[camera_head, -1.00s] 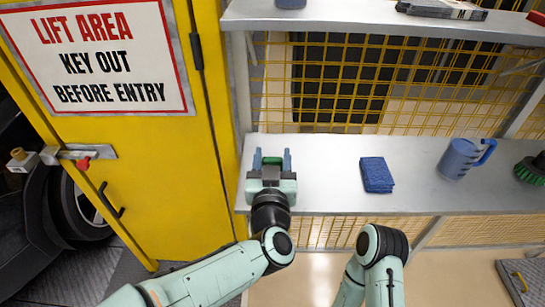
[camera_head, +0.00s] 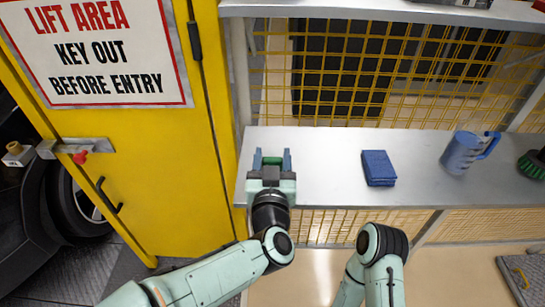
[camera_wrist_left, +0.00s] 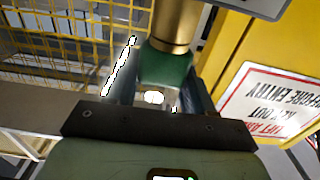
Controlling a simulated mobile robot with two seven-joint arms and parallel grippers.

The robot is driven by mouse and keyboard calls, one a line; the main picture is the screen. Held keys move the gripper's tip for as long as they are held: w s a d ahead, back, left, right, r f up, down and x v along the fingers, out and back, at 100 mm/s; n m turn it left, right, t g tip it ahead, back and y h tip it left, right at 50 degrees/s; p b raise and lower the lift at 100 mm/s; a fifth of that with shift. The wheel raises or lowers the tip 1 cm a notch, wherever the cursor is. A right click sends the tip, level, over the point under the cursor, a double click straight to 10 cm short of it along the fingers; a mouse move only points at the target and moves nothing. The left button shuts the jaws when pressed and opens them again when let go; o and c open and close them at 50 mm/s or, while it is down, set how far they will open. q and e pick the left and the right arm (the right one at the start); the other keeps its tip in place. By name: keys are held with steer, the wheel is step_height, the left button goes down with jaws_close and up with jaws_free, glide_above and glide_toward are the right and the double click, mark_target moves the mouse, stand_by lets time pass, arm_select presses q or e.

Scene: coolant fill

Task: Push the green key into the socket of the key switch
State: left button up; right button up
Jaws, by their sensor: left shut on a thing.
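My left gripper (camera_head: 272,156) is over the left end of the metal shelf, its two blue-grey fingers pointing away from me. It is shut on the green key (camera_head: 272,161), which shows only as a small green patch between the fingers. In the left wrist view the green key (camera_wrist_left: 165,66) sits between the fingers, with a thick brass cylinder at its far end. A grey fitting with a brass-coloured round part (camera_head: 17,155) is at the far left beside the yellow door; I cannot tell whether it is the key switch. My right gripper is out of view.
A yellow door (camera_head: 150,190) with a lift area sign (camera_head: 105,50) stands left. A latch with a red knob (camera_head: 80,157) is on its edge. On the shelf (camera_head: 330,185) are a blue cloth (camera_head: 378,168), a blue jug (camera_head: 462,154) and a green-bristled brush (camera_head: 534,163).

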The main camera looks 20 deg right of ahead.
arm_select(q)
steer(key=o, duration=1.2)
steer(key=shift+o, duration=0.2)
steer(key=shift+s, duration=0.1)
steer(key=v, duration=1.3)
